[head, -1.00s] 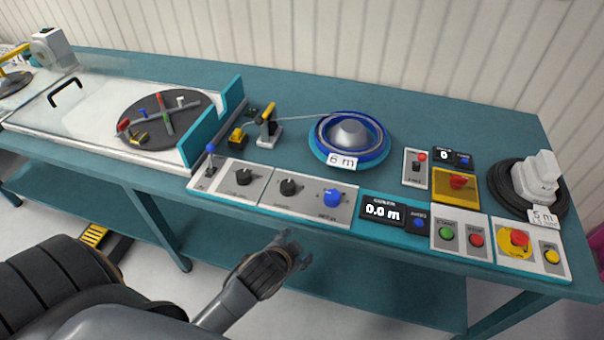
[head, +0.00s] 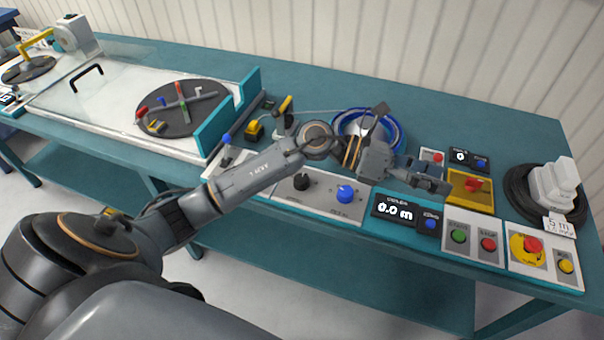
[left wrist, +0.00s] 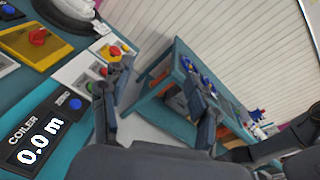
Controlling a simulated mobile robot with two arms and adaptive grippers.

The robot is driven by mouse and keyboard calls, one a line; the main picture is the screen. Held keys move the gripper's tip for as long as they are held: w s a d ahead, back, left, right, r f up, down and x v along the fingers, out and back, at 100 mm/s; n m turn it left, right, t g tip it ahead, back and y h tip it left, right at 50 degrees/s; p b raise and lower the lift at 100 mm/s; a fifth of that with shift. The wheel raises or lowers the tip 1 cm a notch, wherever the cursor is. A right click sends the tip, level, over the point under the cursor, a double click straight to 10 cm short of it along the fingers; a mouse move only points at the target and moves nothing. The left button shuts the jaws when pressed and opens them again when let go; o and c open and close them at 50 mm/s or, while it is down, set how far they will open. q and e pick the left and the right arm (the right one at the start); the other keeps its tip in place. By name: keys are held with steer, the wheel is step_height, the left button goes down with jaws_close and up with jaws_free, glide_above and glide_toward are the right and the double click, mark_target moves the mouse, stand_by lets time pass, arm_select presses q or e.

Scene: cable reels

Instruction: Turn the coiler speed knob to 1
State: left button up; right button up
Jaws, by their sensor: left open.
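Two knobs show on the control strip in the head view: a black knob (head: 301,182) and a blue knob (head: 344,193). Their printed labels are too small to read, so I cannot tell which is the coiler speed knob. Another black knob, left of these, is now hidden behind my left arm. The coiler display (head: 393,211) reads 0.0 m; it also shows in the left wrist view (left wrist: 38,141). My left gripper (head: 440,178) is open and empty above the bench, right of the knobs. Its fingers (left wrist: 155,72) are apart in the left wrist view. My right gripper is not in view.
A green button (head: 458,235), red buttons and a yellow emergency-stop panel (head: 529,249) sit at the right. A blue cable reel (head: 392,128) is partly behind the gripper. A black cable coil (head: 518,196) lies at the far right. The lever (head: 226,140) stands left.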

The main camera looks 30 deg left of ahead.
arm_select(q)
steer(key=a+f+m+g+y, duration=0.3)
steer(key=a+f+m+y, duration=0.2)
steer(key=a+f+y, duration=0.15)
steer(key=g+y, duration=0.2)
steer(key=y, duration=0.8)
glide_toward(301, 178)
steer(key=shift+m+h, duration=0.25)
steer(key=shift+m, duration=0.05)
step_height(301, 178, down, 9)
steer(key=p, duration=0.3)
steer(key=shift+s+a+r, duration=0.1)
steer(key=shift+a, duration=0.05)
steer(key=c, duration=1.2)
steer(key=shift+o, duration=0.2)
